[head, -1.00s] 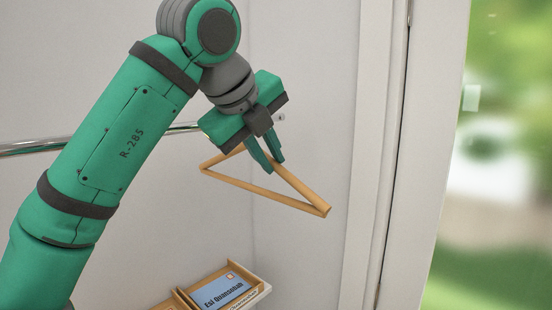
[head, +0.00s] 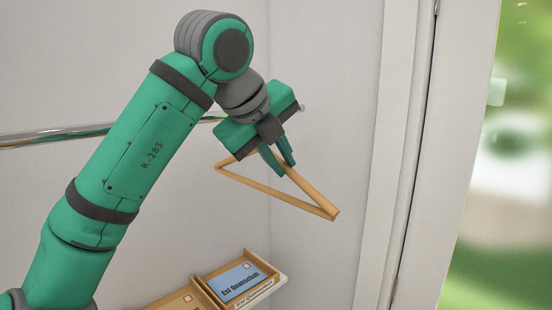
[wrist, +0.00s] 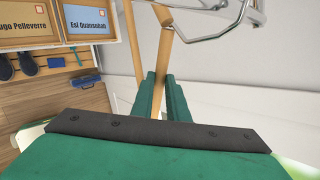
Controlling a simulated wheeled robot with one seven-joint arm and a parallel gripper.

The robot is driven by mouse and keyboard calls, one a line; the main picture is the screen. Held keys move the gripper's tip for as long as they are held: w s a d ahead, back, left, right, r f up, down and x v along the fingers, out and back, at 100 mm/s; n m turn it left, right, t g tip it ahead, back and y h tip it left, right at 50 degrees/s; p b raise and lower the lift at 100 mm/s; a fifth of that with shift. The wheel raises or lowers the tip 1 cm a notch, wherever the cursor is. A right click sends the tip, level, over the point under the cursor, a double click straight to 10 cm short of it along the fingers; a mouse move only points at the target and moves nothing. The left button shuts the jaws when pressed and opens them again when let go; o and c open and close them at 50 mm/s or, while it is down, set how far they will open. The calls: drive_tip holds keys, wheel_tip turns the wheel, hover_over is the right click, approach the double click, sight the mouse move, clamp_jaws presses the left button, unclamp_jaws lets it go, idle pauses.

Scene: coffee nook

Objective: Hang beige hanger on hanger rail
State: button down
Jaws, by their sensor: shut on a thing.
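The beige hanger (head: 275,198) is a wooden triangle hanging tilted from my gripper (head: 280,162). My gripper is shut on one of its bars. In the wrist view, the hanger (wrist: 163,48) runs up from between the fingers (wrist: 163,80). The hanger rail (head: 60,136) is a shiny metal bar along the wall. It passes behind my arm and ends on the wall just right of my gripper. Curved metal shows at the top of the wrist view, close to the hanger; I cannot tell rail from hook there, or whether they touch.
Below the hanger are wooden name trays (head: 203,283) on a shelf, one labelled Esi Quansebah. A white door frame (head: 395,150) and a window stand at the right. In the wrist view, dark shoes (wrist: 28,66) and a blue item (wrist: 86,80) lie lower down.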

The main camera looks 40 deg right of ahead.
drive_tip(key=shift+s+d, duration=0.15)
drive_tip(key=c, duration=1.6)
unclamp_jaws()
drive_tip(key=shift+c, duration=0.2)
